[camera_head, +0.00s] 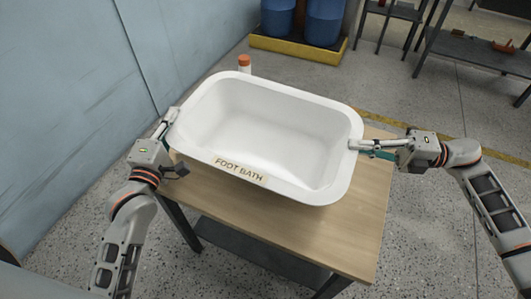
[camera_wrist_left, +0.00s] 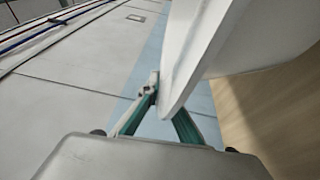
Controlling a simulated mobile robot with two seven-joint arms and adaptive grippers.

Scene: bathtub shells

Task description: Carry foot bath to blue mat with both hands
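The white foot bath (camera_head: 262,127), labelled FOOT BATH on its near rim, is over the wooden table (camera_head: 345,235). I cannot tell whether its base touches the top. My left gripper (camera_head: 170,120) is at its left rim. In the left wrist view the fingers (camera_wrist_left: 160,105) close in from both sides on the bath's rim (camera_wrist_left: 190,65); part of one finger is hidden behind it. My right gripper (camera_head: 359,145) is at the right rim, its fingers meeting the edge. No blue mat can be made out.
A bottle with an orange cap (camera_head: 244,63) stands behind the bath. A blue-grey wall (camera_head: 70,100) is close on the left. Blue barrels (camera_head: 324,20) on a yellow pallet (camera_head: 297,47) and dark shelving (camera_head: 470,50) are behind. Speckled floor is open to the right.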

